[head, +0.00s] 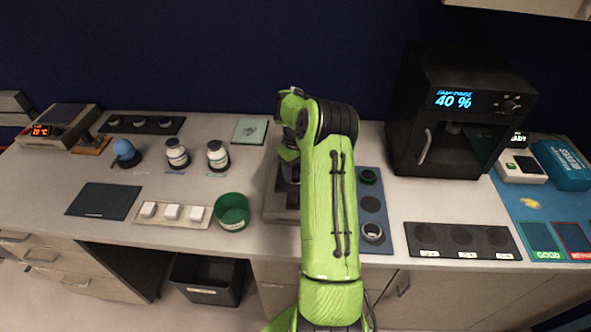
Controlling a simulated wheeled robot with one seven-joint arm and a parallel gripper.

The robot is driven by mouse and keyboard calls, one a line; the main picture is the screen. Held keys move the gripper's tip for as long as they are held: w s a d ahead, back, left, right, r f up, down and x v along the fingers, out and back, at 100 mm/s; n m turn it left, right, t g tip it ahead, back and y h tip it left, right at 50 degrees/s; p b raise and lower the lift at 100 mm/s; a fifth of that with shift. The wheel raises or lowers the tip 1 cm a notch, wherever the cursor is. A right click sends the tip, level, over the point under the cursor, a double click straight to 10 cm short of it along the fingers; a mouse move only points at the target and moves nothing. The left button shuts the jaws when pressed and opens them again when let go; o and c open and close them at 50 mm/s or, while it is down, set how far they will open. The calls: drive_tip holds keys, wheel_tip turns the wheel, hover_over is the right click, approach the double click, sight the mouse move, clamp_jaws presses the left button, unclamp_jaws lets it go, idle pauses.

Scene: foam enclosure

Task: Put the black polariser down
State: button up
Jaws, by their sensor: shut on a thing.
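My gripper (290,168) is at the end of my green arm, low over a grey instrument (281,205) in the middle of the bench. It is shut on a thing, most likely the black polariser. My own arm covers much of the gripper, and I cannot make out the polariser's outline. A blue-grey mat (384,203) lies just right of my arm. On it are a dark green-rimmed round piece (368,176), a flat dark disc (371,204) and a silver-rimmed round piece (372,232).
A black oven-like machine (455,115) stands at the back right. A black strip with round spots (461,240) lies in front of it. A green bowl (232,212), white blocks (171,212) and two jars (217,157) stand left. Bare bench shows between them.

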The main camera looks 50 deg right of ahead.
sight(296, 173)
drive_tip(key=o, duration=1)
drive_tip(key=shift+o, duration=0.2)
wheel_tip(296, 173, up, 12)
drive_tip(key=p, duration=0.1)
drive_tip(key=s+a+r+n+t+h, duration=0.1)
drive_tip(key=s+a+r+t+h, duration=0.15)
drive_tip(key=a+r, duration=1.25)
drive_tip(key=s+a+f+t+y, duration=0.2)
drive_tip(key=s+a+f+t, duration=0.1)
drive_tip(key=s+a, duration=1.4)
drive_tip(key=shift+s+a, duration=0.4)
drive_tip(key=shift+s, duration=0.25)
drive_tip(key=shift+y, duration=0.25)
